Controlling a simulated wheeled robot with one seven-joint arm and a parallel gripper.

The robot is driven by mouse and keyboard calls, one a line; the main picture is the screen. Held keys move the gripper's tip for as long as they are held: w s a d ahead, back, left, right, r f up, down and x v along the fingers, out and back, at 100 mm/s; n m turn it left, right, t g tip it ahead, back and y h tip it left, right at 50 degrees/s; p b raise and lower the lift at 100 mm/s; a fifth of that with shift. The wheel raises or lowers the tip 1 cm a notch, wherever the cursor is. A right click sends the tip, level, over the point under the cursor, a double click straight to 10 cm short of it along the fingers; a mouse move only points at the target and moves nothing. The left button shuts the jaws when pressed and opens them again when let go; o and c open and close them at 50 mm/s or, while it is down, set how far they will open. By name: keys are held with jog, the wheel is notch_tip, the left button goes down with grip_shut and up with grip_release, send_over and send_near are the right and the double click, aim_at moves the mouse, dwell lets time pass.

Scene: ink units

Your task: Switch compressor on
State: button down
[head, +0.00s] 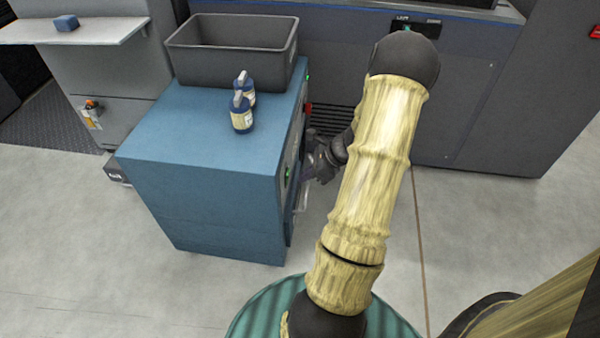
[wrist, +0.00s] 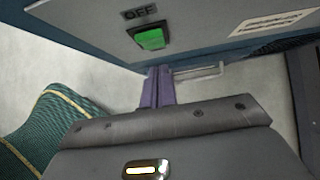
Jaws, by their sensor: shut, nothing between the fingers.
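A blue cabinet (head: 195,150) stands left of my arm, with small green parts on its right side. I cannot tell from the pictures whether it is the compressor. My gripper (wrist: 157,78) shows there as two purple fingers pressed together, empty, below the switch in the picture. I cannot tell whether the fingertips touch the panel. In the head view my gripper (head: 308,173) is beside the cabinet's right side, partly hidden by my arm.
A grey bin (head: 225,62) and two blue bottles (head: 242,112) stand on the cabinet top. A large dark grey machine (head: 470,90) fills the back. A shelf (head: 90,30) with a blue block (head: 66,23) is at upper left. Bare floor (head: 80,220) lies at left.

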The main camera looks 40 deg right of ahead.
jog(key=s+d+r+p, duration=0.4)
jog(key=s+d+r, duration=0.2)
jog(key=s, duration=0.1)
jog(key=shift+s, duration=0.2)
jog(key=shift+s+d, duration=0.1)
